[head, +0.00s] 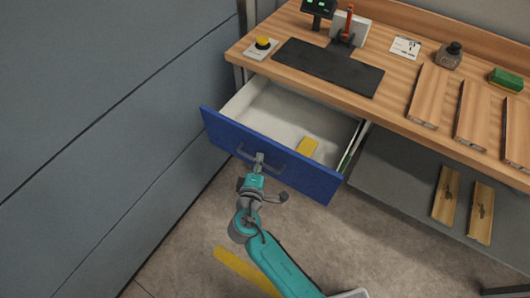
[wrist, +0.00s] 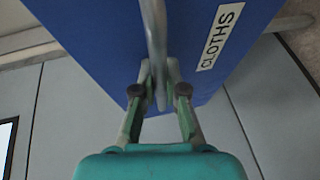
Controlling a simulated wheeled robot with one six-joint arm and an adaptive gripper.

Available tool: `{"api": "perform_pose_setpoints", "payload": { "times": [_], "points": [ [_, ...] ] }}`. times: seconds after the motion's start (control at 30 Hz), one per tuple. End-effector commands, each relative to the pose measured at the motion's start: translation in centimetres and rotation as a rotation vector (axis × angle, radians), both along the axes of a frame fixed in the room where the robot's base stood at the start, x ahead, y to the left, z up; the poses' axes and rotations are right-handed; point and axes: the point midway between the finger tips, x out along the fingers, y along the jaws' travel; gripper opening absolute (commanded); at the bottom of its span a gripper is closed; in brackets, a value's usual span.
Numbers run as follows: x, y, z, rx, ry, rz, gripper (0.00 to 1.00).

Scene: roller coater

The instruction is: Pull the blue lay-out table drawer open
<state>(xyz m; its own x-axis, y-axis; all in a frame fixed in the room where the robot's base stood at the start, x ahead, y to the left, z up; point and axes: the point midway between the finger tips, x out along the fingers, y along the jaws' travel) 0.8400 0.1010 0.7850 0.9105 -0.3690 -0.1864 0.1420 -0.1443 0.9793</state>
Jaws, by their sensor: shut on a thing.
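The blue drawer (head: 300,170) under the wooden lay-out table (head: 385,107) stands well out from the table, its pale inside showing from above. A yellow block (head: 307,146) lies in it near the front. My gripper (head: 258,160) is at the drawer's grey bar handle (head: 278,172), shut on it. In the wrist view my gripper (wrist: 160,95) has its two fingers on either side of the handle bar (wrist: 156,40). The blue drawer front (wrist: 95,40) fills the upper part there, with a white label (wrist: 221,35) reading "CLOTHS".
A dark mat (head: 328,67), a yellow-button box (head: 262,47), wooden boards (head: 428,95), a jar (head: 449,55) and a green sponge (head: 506,79) are on the tabletop. A grey panelled wall (head: 100,120) stands close on the left. A grey lower shelf (head: 400,180) holds wooden pieces (head: 446,194).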

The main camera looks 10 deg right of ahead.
Motion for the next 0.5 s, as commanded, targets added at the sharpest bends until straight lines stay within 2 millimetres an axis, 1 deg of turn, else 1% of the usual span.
{"api": "perform_pose_setpoints", "payload": {
  "times": [0.17, 0.5],
  "points": [
    [-0.52, 0.53, -0.06, 0.0, 0.002, 0.0, 0.0],
    [-0.56, 0.56, -0.06, 0.001, 0.002, 0.0, 0.0]
  ]
}}
